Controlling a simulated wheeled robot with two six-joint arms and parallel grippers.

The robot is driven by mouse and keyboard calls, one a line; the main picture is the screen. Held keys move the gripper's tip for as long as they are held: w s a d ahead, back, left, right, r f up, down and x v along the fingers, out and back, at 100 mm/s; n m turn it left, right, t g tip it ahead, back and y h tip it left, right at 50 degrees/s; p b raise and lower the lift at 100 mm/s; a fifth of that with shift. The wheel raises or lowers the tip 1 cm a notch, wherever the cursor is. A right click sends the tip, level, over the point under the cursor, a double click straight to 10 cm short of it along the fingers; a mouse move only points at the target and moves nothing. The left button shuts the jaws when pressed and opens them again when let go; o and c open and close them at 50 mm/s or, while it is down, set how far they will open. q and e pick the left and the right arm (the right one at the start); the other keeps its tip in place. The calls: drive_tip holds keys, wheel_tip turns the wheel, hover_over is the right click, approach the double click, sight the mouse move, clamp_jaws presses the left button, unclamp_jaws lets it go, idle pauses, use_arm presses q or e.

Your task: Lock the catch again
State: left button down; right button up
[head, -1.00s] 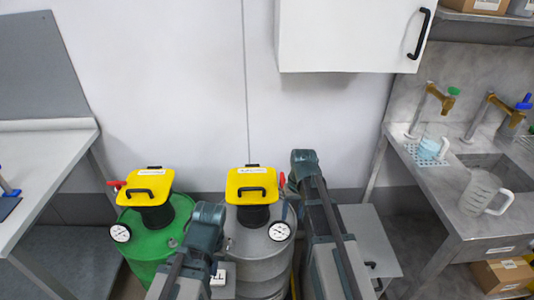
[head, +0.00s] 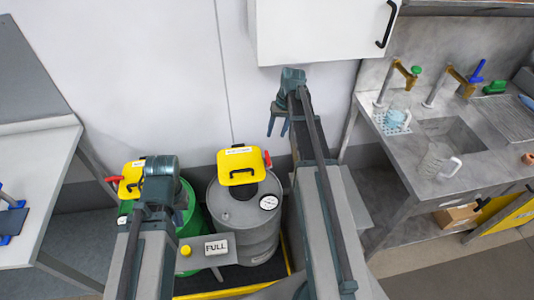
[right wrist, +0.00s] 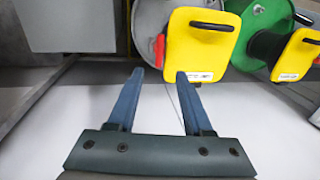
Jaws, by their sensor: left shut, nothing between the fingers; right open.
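A grey drum (head: 243,224) carries a yellow-topped agitator (head: 240,166) with a black handle and a red lever (head: 267,158) on its right side. The red lever also shows in the right wrist view (right wrist: 159,48), beyond the gap between my fingertips. My right gripper (head: 277,133) is open and empty, above and right of the agitator, fingers pointing down. Its blue fingers are apart in the right wrist view (right wrist: 160,73), not touching the lever. My left gripper (head: 160,168) is over the green drum (head: 190,218); its fingers are hidden behind the wrist.
The green drum has its own yellow agitator (head: 131,178) with a red lever (head: 115,180), partly covered by my left arm. A small panel marked FULL (head: 216,247) with a yellow button stands in front. A white cabinet (head: 320,30) hangs above; a sink counter (head: 440,170) is at right.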

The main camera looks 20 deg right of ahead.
sight(268, 159)
drive_tip(key=a+f+b, duration=0.1)
drive_tip(key=f+b, duration=0.8)
drive_tip(key=a+f+b, duration=0.1)
drive_tip(key=f+b, duration=0.3)
drive_tip(key=shift+w+a+f, duration=0.3)
drive_tip(key=shift+w, duration=0.05)
clamp_jaws()
